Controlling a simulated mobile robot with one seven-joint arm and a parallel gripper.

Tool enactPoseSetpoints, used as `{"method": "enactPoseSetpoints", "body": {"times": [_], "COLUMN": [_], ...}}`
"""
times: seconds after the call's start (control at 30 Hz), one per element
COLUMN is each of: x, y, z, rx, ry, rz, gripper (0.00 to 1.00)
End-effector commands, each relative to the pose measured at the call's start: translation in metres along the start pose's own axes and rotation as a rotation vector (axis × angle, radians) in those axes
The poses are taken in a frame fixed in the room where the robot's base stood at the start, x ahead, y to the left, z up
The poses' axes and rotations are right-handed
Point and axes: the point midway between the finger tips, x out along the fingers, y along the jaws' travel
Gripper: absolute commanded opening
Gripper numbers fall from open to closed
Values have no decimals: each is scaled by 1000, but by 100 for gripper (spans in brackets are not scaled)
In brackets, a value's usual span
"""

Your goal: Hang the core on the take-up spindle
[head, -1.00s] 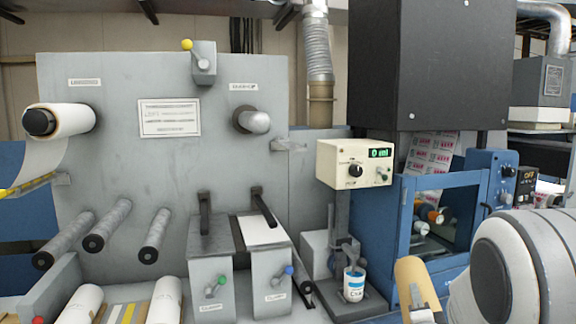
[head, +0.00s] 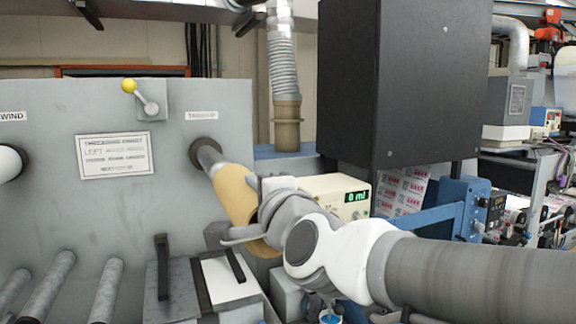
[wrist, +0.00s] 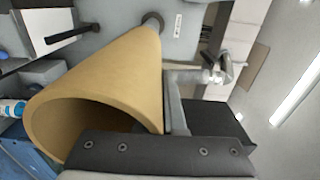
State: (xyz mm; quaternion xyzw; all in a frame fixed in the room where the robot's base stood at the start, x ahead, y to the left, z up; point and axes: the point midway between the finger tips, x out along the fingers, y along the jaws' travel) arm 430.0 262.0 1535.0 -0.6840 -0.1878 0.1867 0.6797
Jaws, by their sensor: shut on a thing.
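The core (head: 236,192) is a tan cardboard tube. My gripper (head: 252,226) is shut on its near end, with its fingers partly hidden in the head view. The take-up spindle (head: 207,153) is a grey shaft standing out from the panel under a label. The core's far end overlaps the spindle in line of sight and hides its outer part. I cannot tell whether the core is around the spindle's tip or just before it. In the wrist view the core (wrist: 105,85) points toward the spindle's dark base ring (wrist: 152,22), and its open near end shows a dark bore.
A yellow-knobbed lever (head: 145,98) is above left of the spindle. The meter box (head: 345,195) stands close right of my gripper. Black handles (head: 163,265) and grey rollers (head: 50,285) lie below. A large black cabinet (head: 405,80) is at the right.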

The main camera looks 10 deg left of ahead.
Motion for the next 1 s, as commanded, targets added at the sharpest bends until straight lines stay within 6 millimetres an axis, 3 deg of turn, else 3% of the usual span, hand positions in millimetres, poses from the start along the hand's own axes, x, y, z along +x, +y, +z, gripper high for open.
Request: {"method": "enactPoseSetpoints", "body": {"times": [0.27, 1.0], "x": [6, 57], "y": [-5, -4], "z": [5, 5], "rx": [5, 3], "ry": [-16, -13], "rz": [0, -2], "gripper": [0, 0]}}
